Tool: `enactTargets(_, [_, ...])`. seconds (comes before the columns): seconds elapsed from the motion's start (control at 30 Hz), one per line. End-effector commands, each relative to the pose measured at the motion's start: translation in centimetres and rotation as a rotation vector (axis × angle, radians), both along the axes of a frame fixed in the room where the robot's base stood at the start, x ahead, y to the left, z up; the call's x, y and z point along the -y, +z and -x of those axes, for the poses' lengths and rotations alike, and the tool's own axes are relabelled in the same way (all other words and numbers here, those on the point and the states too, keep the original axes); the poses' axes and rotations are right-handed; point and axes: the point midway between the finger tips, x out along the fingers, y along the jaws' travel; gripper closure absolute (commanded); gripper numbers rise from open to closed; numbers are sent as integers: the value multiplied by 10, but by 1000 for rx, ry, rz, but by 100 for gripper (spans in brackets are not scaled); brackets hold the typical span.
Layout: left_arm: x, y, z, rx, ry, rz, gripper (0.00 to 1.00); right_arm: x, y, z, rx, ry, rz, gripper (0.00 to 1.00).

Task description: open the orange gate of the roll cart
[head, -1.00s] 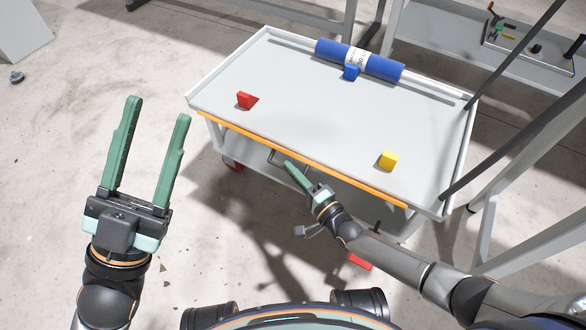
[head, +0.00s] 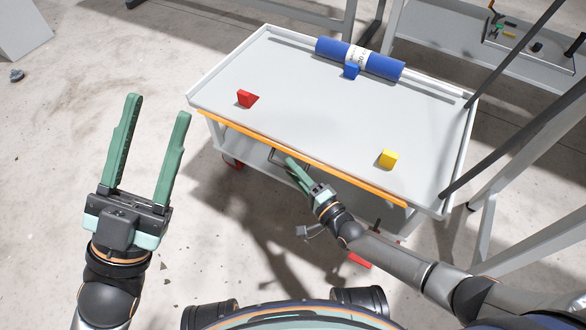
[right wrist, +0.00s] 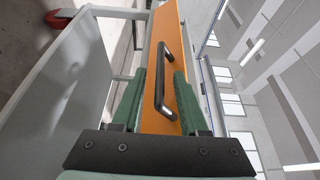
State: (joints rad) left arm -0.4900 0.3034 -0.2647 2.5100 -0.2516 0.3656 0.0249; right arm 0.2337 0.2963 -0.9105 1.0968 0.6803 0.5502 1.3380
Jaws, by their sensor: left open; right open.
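The orange gate (head: 330,174) runs along the near edge of the grey roll cart (head: 330,105) and looks upright and closed. In the right wrist view the gate (right wrist: 174,42) carries a dark bar handle (right wrist: 163,80). My right gripper (head: 290,165) is open at the front of the gate. In the right wrist view its fingers (right wrist: 160,88) stand on either side of the handle, which lies between them; I cannot tell whether they touch it. My left gripper (head: 158,108) is open and empty, left of the cart above the floor.
Grey gantry posts (head: 515,140) stand close on the right.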

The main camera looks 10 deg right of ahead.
Motion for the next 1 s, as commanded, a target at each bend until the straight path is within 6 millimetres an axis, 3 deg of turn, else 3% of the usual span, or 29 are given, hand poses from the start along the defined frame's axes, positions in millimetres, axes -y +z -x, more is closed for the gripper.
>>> enactTargets(0.4, [-3, 25, 1, 5, -6, 19, 50, 33, 0, 54, -3, 0, 2, 56])
enactTargets(0.83, [-3, 27, 1, 8, -11, 17, 50, 36, 0, 60, -1, 0, 1, 56])
enactTargets(1.0, [-6, 33, -15, -82, 14, 15, 50, 36, 30, 60, -1, 0, 1, 56])
